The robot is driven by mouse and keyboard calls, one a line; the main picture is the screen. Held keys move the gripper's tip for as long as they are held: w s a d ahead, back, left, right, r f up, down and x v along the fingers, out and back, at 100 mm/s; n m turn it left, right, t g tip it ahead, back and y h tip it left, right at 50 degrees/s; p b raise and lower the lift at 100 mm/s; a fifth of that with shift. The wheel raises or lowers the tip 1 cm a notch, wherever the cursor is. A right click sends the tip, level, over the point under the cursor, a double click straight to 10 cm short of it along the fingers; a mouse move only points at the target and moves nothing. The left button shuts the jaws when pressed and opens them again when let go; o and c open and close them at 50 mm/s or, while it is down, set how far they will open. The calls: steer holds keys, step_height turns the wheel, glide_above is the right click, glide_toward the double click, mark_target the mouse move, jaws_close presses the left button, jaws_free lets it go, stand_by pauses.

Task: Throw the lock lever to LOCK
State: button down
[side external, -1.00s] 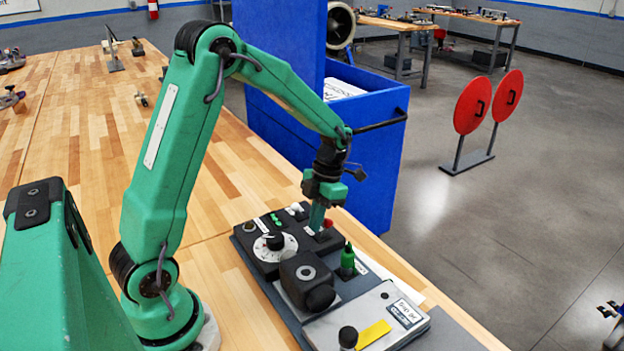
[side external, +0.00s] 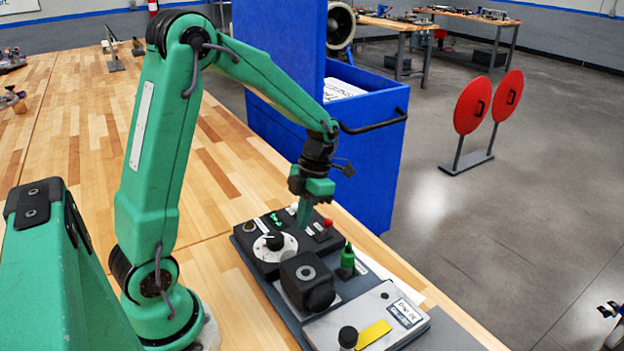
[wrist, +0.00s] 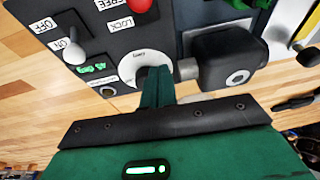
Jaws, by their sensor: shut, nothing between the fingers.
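The lock lever shows as a red knob (side external: 327,223) at the far right of the black control panel in the side view. In the wrist view the red knob (wrist: 140,5) is cut by the top edge, beside the FREE label (wrist: 106,4); the LOCK label (wrist: 120,24) is below that. The lever's shaft is not clear. My gripper (side external: 303,224) is shut and empty, pointing down just left of the red knob and apart from it. In the wrist view my gripper (wrist: 157,72) hides part of a white dial (wrist: 140,62).
An OFF/ON toggle (wrist: 72,57) stands beside the lever's labels. A black block with a round knob (side external: 306,278) and a green bottle-shaped part (side external: 347,261) stand nearer the camera. A blue cabinet (side external: 365,170) rises behind. Bare wooden bench (side external: 80,130) lies left.

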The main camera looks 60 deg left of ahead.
mark_target(328, 219)
steer(key=w+r, duration=0.6)
steer(key=shift+w+r, duration=0.35)
stand_by(0.5)
